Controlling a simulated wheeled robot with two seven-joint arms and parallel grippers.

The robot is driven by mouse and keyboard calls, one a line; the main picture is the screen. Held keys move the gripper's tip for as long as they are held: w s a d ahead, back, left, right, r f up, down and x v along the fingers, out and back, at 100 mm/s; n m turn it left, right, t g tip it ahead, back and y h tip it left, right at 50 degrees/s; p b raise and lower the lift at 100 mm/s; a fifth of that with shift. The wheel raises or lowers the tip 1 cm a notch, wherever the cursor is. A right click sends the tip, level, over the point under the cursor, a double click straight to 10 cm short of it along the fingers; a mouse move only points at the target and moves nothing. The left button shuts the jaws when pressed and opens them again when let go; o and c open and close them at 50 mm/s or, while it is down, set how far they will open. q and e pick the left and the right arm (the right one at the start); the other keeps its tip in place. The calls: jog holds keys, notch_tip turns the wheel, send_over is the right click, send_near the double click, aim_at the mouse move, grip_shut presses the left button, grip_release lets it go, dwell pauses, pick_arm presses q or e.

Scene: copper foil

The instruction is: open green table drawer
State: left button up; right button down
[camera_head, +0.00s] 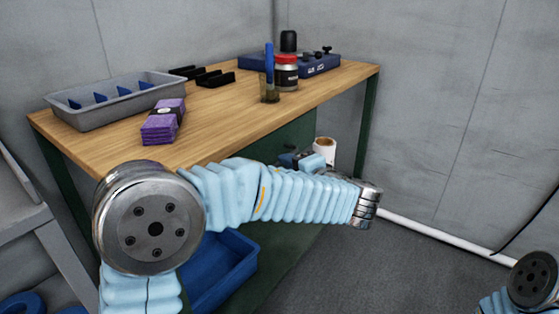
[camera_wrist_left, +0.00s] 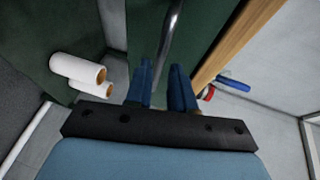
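The green drawer front (camera_head: 292,136) sits under the wooden tabletop and is largely hidden behind my left forearm. In the left wrist view, green panels (camera_wrist_left: 205,28) and a metal bar handle (camera_wrist_left: 170,40) show. My left gripper (camera_wrist_left: 160,66) has its two blue fingers apart, with the handle running down between them. I cannot tell whether either finger touches it. In the head view, a small part of the left gripper (camera_head: 300,158) shows above my forearm. My right gripper is out of view; only part of my right arm shows at the lower right.
White rolls (camera_wrist_left: 78,72) are beside the left fingers; one roll (camera_head: 325,150) shows in the head view. The tabletop (camera_head: 225,105) holds a grey tray (camera_head: 115,105), purple packs (camera_head: 162,122) and a red-lidded jar (camera_head: 286,76). A blue bin (camera_head: 225,268) is below. Floor at right is clear.

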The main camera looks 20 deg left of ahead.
pick_arm(q)
jog(key=shift+x, duration=2.1)
grip_shut()
